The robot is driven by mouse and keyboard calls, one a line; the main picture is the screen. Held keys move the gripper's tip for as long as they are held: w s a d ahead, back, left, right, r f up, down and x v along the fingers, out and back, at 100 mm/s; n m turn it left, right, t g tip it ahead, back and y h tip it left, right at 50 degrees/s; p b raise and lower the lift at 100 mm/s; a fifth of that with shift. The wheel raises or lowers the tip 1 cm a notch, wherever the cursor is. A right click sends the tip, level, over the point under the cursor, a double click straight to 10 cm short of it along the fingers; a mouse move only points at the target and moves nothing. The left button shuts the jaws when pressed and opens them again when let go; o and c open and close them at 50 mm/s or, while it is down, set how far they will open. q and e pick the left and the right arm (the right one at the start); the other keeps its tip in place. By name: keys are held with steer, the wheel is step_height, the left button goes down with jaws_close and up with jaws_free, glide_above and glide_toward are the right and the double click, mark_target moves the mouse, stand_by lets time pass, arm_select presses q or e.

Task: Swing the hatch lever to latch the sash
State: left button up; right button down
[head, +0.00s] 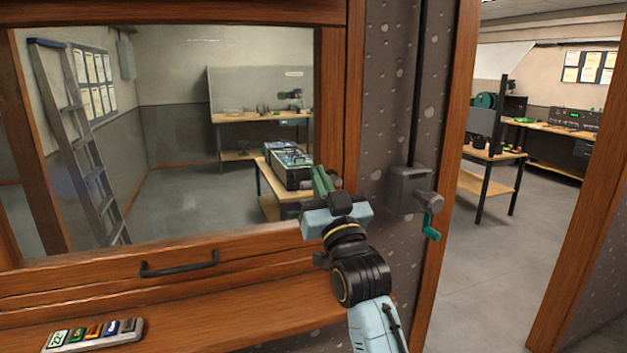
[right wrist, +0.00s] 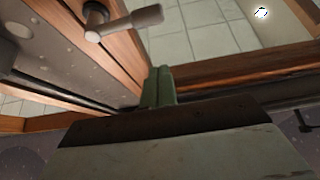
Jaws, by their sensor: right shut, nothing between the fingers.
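The wooden-framed sash (head: 130,262) fills the left of the head view, with a black pull handle (head: 180,264) on its lower rail. On the speckled wall right of it is a grey box (head: 408,188) with a grey knob and a teal lever (head: 431,228) hanging down. A grey lever (right wrist: 130,22) shows at the upper left of the right wrist view; I cannot tell whether it is the same one. My right gripper (head: 321,176) is shut and empty in front of the sash's right side, left of the grey box. Its green fingers (right wrist: 160,85) show apart from the grey lever.
A wooden sill (head: 220,308) runs below the sash and carries a tray of coloured labelled pieces (head: 95,335). A dark rod (head: 415,80) runs up from the grey box. An open doorway with clear floor (head: 490,250) lies to the right.

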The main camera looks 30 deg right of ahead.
arm_select(q)
steer(key=shift+r, duration=0.35)
arm_select(e)
steer(key=shift+w+d+f, duration=0.25)
steer(key=shift+w+f, duration=0.35)
steer(key=shift+w, duration=0.25)
steer(key=shift+w+d+f, duration=0.2)
steer(key=shift+w+f, duration=0.4)
steer(key=shift+w, duration=0.25)
steer(key=shift+a+n, duration=0.1)
steer(key=shift+n, duration=0.2)
